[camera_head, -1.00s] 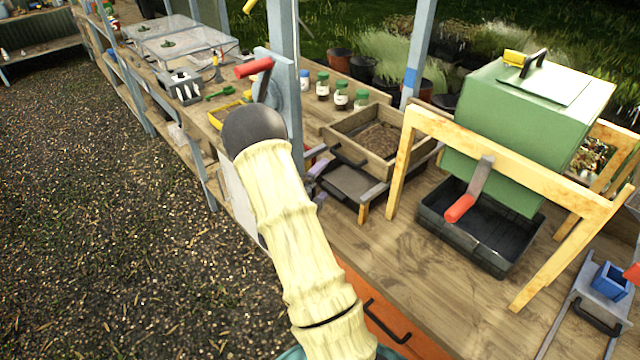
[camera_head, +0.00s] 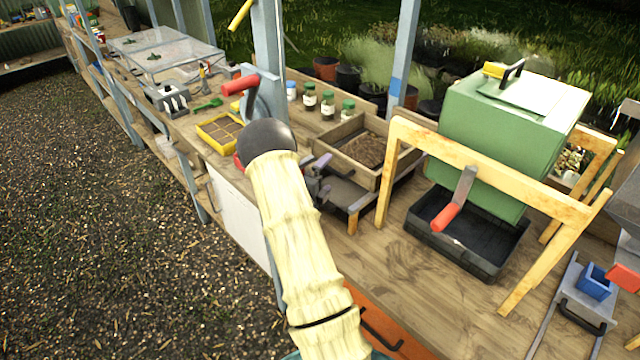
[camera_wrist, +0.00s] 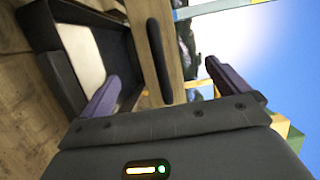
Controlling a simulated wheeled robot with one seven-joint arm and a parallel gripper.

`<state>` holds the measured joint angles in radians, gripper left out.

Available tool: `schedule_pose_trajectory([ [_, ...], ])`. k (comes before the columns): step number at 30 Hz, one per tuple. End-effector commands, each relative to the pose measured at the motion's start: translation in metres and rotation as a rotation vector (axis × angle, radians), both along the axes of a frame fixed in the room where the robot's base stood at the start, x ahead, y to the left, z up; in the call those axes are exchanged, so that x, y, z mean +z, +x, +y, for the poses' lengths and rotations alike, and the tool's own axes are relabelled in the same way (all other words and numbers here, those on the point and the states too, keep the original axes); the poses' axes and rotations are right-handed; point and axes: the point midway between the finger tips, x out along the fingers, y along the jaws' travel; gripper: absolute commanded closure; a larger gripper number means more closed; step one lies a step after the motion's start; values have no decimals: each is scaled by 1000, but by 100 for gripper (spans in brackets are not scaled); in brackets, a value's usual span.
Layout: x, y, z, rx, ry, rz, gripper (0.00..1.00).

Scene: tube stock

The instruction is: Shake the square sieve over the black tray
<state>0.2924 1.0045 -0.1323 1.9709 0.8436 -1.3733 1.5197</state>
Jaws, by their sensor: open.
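The square sieve (camera_head: 345,163) is a wooden box with brown soil in it. It sits raised on a rail stand on the bench. A dark tray with a pale inside lies below it, mostly hidden by my arm in the head view; its black wall (camera_wrist: 58,85) shows in the wrist view. My gripper (camera_head: 318,182) is at the sieve's front side. In the wrist view, my open gripper (camera_wrist: 163,72) has its two fingers on either side of the sieve's black bar handle (camera_wrist: 158,58). The handle lies just beyond the fingertips; contact cannot be seen.
A green drum (camera_head: 510,130) on a wooden frame (camera_head: 390,180) stands to the right, with another black tray (camera_head: 465,255) beneath. Several green-lidded jars (camera_head: 328,104) stand behind. A blue post (camera_head: 268,50) with a red-handled lever (camera_head: 241,85) is behind my arm. The bench front is clear.

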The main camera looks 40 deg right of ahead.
Motion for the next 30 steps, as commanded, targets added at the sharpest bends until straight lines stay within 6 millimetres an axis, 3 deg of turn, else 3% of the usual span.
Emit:
schedule_pose_trajectory([
  [12,0,13,-33,-1,-2,-1,0],
  [23,1,14,-36,0,-1,1,0],
  [30,1,14,-36,0,-1,1,47],
])
